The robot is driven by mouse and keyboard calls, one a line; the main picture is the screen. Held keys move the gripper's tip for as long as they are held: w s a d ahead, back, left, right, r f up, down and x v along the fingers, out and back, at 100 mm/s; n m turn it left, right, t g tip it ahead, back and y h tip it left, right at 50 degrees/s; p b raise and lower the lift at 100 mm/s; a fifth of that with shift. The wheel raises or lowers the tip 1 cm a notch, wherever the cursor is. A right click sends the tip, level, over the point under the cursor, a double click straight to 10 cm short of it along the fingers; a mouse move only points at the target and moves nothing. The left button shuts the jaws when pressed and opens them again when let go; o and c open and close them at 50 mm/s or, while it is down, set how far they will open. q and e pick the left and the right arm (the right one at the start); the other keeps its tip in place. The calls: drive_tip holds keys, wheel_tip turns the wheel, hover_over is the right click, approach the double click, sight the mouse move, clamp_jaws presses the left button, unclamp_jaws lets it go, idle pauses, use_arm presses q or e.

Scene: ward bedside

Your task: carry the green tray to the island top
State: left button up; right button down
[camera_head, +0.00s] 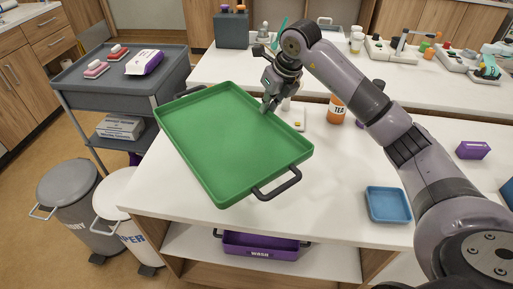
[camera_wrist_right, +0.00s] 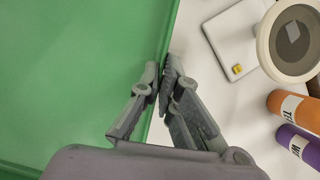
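The green tray (camera_head: 232,140) has a raised rim and dark handles at both ends. It lies or hangs over the left part of the white top (camera_head: 340,175); I cannot tell whether it touches it. My right gripper (camera_head: 267,107) is at the tray's right long rim. In the right wrist view the fingers (camera_wrist_right: 162,75) are closed together on the rim of the tray (camera_wrist_right: 80,70), which fills the left side. The tray hides what is under it. My left gripper does not show. I cannot tell which surface is the island top.
An orange bottle (camera_head: 336,110), a small white scale (camera_head: 296,119), a blue bin (camera_head: 388,204) and a purple box (camera_head: 472,150) stand on the white top. A purple crate (camera_head: 260,245) sits on the shelf below. A grey cart (camera_head: 120,75) and two bins stand left.

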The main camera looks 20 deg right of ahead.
sight(280, 126)
wheel_tip(280, 126, down, 7)
drive_tip(key=shift+d+r+p, duration=0.1)
drive_tip(key=shift+p, duration=0.3)
wheel_tip(280, 126, down, 4)
drive_tip(key=shift+w+f, duration=0.15)
wheel_tip(280, 126, down, 4)
drive_tip(key=shift+r+p, duration=0.15)
drive_tip(key=shift+p, duration=0.35)
drive_tip(key=shift+f, duration=0.35)
drive_tip(key=c, duration=2.2)
unclamp_jaws()
drive_tip(key=shift+f, duration=0.1)
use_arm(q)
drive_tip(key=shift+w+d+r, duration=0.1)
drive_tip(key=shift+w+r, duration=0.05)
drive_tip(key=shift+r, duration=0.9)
use_arm(e)
drive_tip(key=o, duration=0.4)
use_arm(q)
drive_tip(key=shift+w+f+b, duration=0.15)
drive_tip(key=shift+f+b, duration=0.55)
use_arm(e)
drive_tip(key=v, duration=1.2)
